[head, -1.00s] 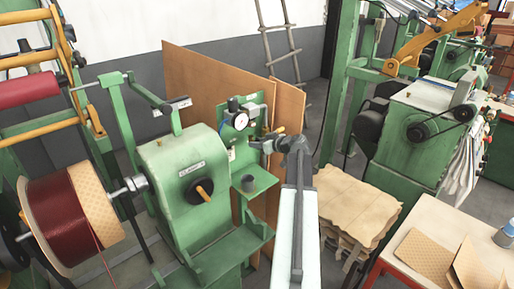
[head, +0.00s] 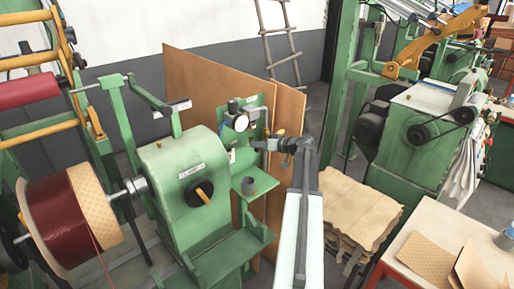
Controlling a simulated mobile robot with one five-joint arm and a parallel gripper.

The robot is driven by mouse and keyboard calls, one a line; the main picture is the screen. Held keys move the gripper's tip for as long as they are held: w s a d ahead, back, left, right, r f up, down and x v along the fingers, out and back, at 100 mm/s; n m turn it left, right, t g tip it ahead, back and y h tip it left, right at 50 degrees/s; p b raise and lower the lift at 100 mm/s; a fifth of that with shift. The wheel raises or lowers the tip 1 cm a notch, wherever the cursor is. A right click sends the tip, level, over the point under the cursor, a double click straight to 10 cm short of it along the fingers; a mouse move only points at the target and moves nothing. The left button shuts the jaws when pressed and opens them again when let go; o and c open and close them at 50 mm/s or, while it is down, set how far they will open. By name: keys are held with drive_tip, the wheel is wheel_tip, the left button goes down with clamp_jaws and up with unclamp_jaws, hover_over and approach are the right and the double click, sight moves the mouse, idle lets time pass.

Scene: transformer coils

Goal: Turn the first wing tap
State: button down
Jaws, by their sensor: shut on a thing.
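A green panel (head: 261,103) with a white round gauge (head: 240,123) stands behind the green machine, and small grey fittings sit to the right of the gauge. My gripper (head: 262,145) reaches in from the right, just below and right of the gauge, in front of the panel's fittings. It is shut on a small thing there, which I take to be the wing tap. The jaws and wrist hide it, so its shape and angle cannot be told.
A grey cup (head: 247,185) stands on a green shelf (head: 262,182) below my gripper. The green winding machine (head: 180,190) with a dark red wire spool (head: 68,220) is on the left. Brown boards (head: 190,85) lean behind. Stacked sheets (head: 360,205) lie to the right.

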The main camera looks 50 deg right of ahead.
drive_tip(key=c, duration=1.5)
unclamp_jaws()
drive_tip(key=shift+o, duration=0.2)
drive_tip(key=p+v, duration=0.2)
drive_tip(key=v, duration=0.5)
drive_tip(key=shift+s+p, duration=0.4)
drive_tip(key=shift+r, duration=0.1)
